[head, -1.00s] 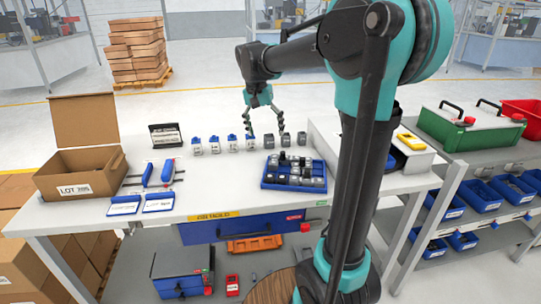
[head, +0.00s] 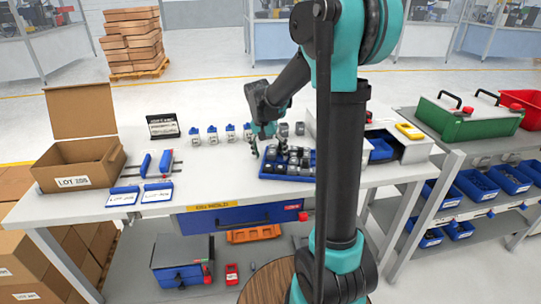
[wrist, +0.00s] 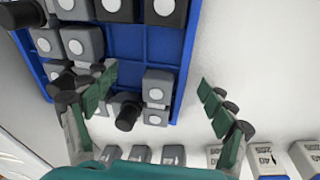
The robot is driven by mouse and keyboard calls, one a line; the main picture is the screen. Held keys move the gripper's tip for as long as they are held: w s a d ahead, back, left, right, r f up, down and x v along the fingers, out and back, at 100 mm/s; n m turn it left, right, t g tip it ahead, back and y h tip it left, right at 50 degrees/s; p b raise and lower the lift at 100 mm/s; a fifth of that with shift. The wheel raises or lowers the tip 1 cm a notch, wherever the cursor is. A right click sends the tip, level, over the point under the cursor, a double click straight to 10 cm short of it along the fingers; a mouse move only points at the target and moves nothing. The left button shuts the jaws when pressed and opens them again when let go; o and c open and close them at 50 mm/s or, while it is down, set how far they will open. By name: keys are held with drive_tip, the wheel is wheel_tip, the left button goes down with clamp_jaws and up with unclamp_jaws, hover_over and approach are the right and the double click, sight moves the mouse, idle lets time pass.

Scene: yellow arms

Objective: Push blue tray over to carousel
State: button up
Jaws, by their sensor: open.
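The blue tray (head: 286,178) lies on the white workbench, partly hidden by my arm. It holds several grey-and-black blocks with white dots and has empty cells; it also fills the upper left of the wrist view (wrist: 138,46). My gripper (head: 268,147) is at the tray's back left edge. In the wrist view my gripper (wrist: 158,90) is open, its green fingers spread on either side of the tray's edge and a few blocks. I cannot tell whether a finger touches the tray. No carousel can be clearly made out.
Several small labelled blocks (head: 230,133) stand in a row behind the tray. Blue-handled tools (head: 165,165) and a cardboard box (head: 78,165) are to the left. A white unit with a yellow item (head: 409,131) stands right. A round wooden top (head: 265,285) is below the bench front.

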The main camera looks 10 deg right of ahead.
drive_tip(key=shift+c, duration=0.4)
drive_tip(key=shift+f, duration=0.1)
drive_tip(key=c, duration=1.7)
